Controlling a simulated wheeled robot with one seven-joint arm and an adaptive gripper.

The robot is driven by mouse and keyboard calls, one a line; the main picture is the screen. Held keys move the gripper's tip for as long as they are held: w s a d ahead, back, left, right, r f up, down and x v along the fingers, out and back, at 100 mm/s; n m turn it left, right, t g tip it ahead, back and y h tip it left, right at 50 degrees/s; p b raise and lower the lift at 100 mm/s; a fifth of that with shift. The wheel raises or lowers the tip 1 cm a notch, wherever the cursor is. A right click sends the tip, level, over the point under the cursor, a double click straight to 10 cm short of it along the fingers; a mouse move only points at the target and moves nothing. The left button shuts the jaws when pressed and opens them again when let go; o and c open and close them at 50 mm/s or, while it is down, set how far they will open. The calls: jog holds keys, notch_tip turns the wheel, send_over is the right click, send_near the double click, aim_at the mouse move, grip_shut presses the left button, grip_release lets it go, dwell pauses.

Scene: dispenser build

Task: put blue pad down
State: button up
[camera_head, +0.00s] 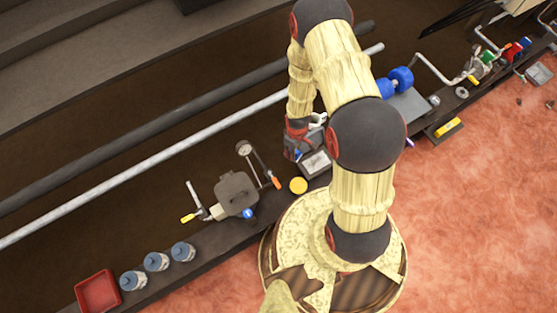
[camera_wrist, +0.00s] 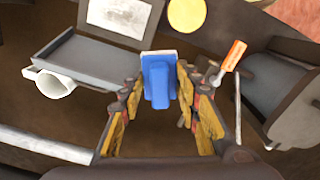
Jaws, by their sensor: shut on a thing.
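The blue pad (camera_wrist: 157,80) is a small blue block with a pale edge at its far end. It sits between the two fingertips of my gripper (camera_wrist: 158,92) in the wrist view, and my gripper is shut on it. In the head view my gripper (camera_head: 302,143) hangs over the dark bench, just left of a small grey tray-like box with a pale top (camera_head: 314,164). Only a bit of blue shows there. Whether the pad touches the surface below it cannot be told.
A yellow disc (camera_head: 298,185) lies close by on the bench edge. A dark machine (camera_head: 236,194), a gauge (camera_head: 243,148) and an orange-tipped lever (camera_head: 276,182) stand to the left. Farther left are several canisters (camera_head: 157,262) and a red tray (camera_head: 98,292). Blue weights (camera_head: 402,79) stand right.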

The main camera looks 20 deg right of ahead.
aim_at(297, 159)
jog(key=shift+s+d+f+n, duration=0.1)
jog(key=shift+s+f+n, duration=0.45)
jog(key=shift+s, duration=0.25)
jog(key=shift+s+f+n, duration=0.5)
jog(key=shift+s+n, duration=0.05)
jog(key=shift+s, duration=0.2)
jog(key=shift+s+f+n+p, duration=0.5)
jog(key=shift+s+f+n, duration=0.7)
jog(key=shift+s, duration=0.65)
jog(key=shift+w+a+f+b, duration=0.3)
jog(key=shift+w+a+f, duration=0.45)
jog(key=shift+w+f, duration=1.1)
jog(key=shift+w+a+f+b, duration=0.35)
jog(key=shift+w+a+f, duration=0.65)
jog(key=shift+w, duration=1.4)
jog(key=shift+w+a+f+b, duration=0.3)
jog(key=shift+w+a+f, duration=0.15)
jog(key=shift+w+f, duration=1.55)
jog(key=shift+w+a+f, duration=0.1)
jog(key=shift+w, duration=0.25)
jog(key=shift+f+b, duration=0.65)
jog(key=shift+f, duration=0.85)
jog(key=shift+f, duration=0.2)
jog(key=o, duration=1.2)
